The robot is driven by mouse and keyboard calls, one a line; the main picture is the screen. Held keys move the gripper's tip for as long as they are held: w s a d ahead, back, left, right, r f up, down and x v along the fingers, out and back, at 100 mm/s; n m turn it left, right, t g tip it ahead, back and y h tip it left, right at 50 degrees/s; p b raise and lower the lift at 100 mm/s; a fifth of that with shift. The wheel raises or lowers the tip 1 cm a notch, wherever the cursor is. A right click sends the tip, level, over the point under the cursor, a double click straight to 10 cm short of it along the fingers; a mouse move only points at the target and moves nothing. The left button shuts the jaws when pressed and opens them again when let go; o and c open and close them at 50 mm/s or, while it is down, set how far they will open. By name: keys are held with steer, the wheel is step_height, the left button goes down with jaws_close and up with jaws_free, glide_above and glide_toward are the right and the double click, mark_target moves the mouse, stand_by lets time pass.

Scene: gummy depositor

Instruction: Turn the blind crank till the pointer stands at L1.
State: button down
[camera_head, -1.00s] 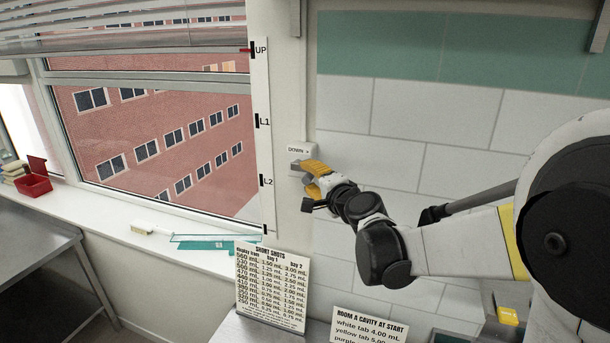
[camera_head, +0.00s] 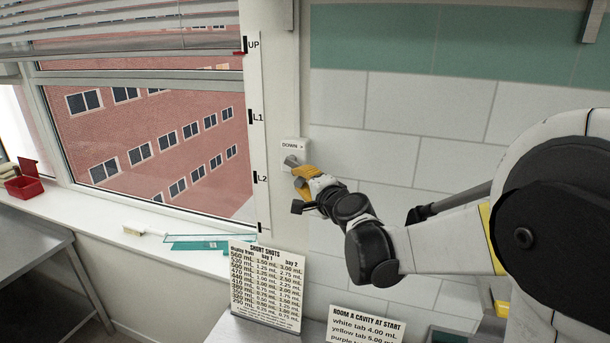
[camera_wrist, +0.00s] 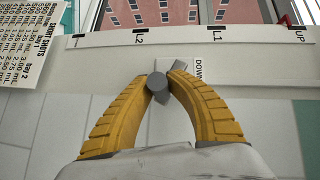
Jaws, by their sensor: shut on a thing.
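The blind crank (camera_head: 291,161) is a small grey handle on a white plate marked DOWN, on the white post right of the window. My gripper (camera_wrist: 165,73) is shut on its round grey knob (camera_wrist: 157,83), with yellow fingers on both sides; the gripper also shows in the head view (camera_head: 303,174). The red pointer (camera_head: 239,53) sits at the blind's lower edge, slightly below the UP mark (camera_head: 246,44) and well above the L1 mark (camera_head: 250,117). The L2 mark (camera_head: 255,177) is lower on the same strip. The blind (camera_head: 120,42) is gathered high.
A short shots chart (camera_head: 266,285) and a room notice (camera_head: 365,322) stand below the crank. A red box (camera_head: 25,187), a brush (camera_head: 140,231) and a teal item (camera_head: 205,242) lie on the sill.

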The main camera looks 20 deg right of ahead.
steer(key=shift+w+a+f, duration=0.1)
steer(key=shift+f, duration=0.1)
steer(key=shift+w+a+f+b, duration=0.25)
steer(key=shift+a+f+b, duration=0.1)
steer(key=shift+f+b, duration=0.15)
steer(key=shift+w+a+f+b, duration=0.2)
steer(key=shift+a+f+b, duration=0.15)
steer(key=shift+f, duration=0.1)
steer(key=shift+w+a+f+b, duration=0.2)
steer(key=shift+w+a+b, duration=0.1)
steer(key=shift+w+a, duration=0.15)
steer(key=shift+w+a+f+b, duration=0.25)
steer(key=shift+w+a, duration=0.1)
steer(key=shift+a, duration=0.2)
